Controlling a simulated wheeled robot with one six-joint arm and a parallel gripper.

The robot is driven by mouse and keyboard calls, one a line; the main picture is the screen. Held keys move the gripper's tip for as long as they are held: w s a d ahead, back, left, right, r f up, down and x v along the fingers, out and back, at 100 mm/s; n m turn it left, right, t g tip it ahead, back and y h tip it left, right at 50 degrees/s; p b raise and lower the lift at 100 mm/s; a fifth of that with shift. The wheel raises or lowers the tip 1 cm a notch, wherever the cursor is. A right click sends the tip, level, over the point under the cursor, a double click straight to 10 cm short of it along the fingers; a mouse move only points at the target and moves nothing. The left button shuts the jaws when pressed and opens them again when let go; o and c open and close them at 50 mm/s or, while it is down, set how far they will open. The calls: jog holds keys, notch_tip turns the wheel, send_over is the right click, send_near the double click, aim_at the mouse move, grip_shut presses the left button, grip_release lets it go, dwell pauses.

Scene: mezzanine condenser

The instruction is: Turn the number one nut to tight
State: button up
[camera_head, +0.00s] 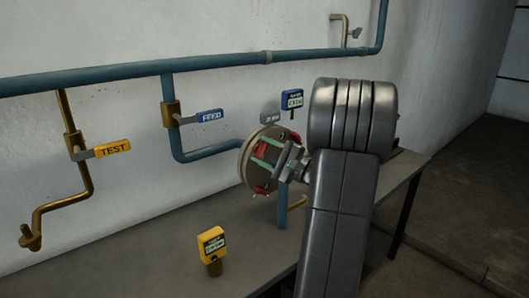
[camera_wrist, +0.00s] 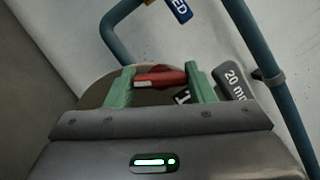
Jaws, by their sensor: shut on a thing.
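A round flange (camera_head: 247,160) stands at the end of the blue feed pipe, with red parts on its face. In the wrist view its tan disc (camera_wrist: 98,92) shows behind my fingers. My gripper (camera_head: 270,153) is at the flange face, its two green fingers on either side of a red nut. In the wrist view my gripper (camera_wrist: 160,88) is shut on this red nut (camera_wrist: 160,78). A dark tag (camera_wrist: 183,97) with a white mark like a 1 sits beside it, partly hidden by a finger. My gripper hides part of the flange.
A yellow TEST handle (camera_head: 113,147) and a blue FEED handle (camera_head: 210,116) stick out from the wall pipes. A grey 20 mm tag (camera_wrist: 232,82) and a blue gauge (camera_head: 292,99) are close by. A yellow meter (camera_head: 211,243) stands on the grey bench (camera_head: 150,265).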

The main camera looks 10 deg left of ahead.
jog(key=o, duration=1)
jog(key=shift+d, duration=0.15)
jog(key=b+v, duration=0.1)
jog(key=v, duration=1.2)
jog(key=shift+s+d+f+b, duration=0.15)
jog(key=shift+s+d+b, duration=0.05)
jog(key=shift+d+b, duration=0.15)
jog(key=shift+a, duration=0.15)
jog(key=p+x, duration=0.1)
jog(key=x, duration=1.2)
jog(key=shift+w+a+p, duration=0.2)
jog(key=shift+a+p, duration=0.15)
jog(key=shift+d, duration=0.1)
